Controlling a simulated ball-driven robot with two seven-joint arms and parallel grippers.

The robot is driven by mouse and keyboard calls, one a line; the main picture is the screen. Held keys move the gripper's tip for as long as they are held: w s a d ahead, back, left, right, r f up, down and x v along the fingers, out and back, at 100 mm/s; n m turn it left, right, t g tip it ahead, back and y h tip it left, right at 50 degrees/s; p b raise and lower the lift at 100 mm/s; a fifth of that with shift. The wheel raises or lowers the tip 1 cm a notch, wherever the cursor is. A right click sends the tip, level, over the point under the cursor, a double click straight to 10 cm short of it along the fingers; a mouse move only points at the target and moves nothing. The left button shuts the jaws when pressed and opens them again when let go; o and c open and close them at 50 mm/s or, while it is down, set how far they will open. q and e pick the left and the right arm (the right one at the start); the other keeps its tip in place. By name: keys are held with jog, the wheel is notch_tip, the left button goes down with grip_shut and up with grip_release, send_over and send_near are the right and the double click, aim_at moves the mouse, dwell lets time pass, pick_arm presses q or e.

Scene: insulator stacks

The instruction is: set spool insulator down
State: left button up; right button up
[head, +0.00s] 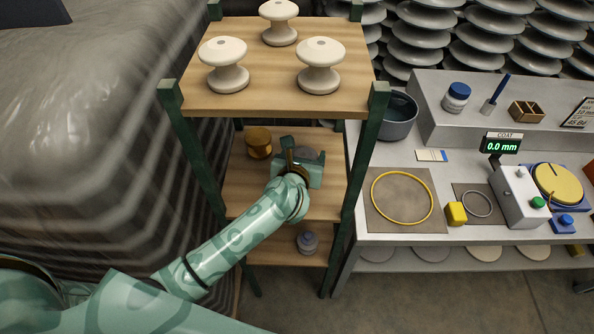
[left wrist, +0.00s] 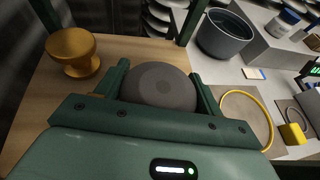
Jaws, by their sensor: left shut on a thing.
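My left gripper (head: 298,166) reaches into the shelf rack over its middle wooden shelf (head: 243,190). It is shut on a dark grey spool insulator, whose round top (left wrist: 160,86) shows between the two green fingers in the left wrist view. In the head view the gripper hides most of this spool. I cannot tell whether its base touches the shelf. A brown glazed spool (head: 258,142) stands upright on the same shelf, to the left of and apart from the held one; it also shows in the left wrist view (left wrist: 73,52). My right gripper is not in view.
Three white spools (head: 228,66) stand on the top shelf (head: 265,93). Green posts (head: 365,150) frame the rack. To the right, a bench holds a grey bucket (head: 398,117), a yellow ring (head: 402,220) and a coat gauge (head: 503,144).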

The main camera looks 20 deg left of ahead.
pick_arm(q)
notch_tip(320, 180, down, 2)
jog(key=shift+a+f, duration=0.1)
jog(key=shift+f, duration=0.05)
notch_tip(320, 180, down, 3)
jog(key=shift+f+b, duration=0.2)
jog(key=shift+b, duration=0.75)
jog(key=shift+f, duration=0.1)
jog(key=o, duration=1.3)
jog(key=shift+c, duration=0.2)
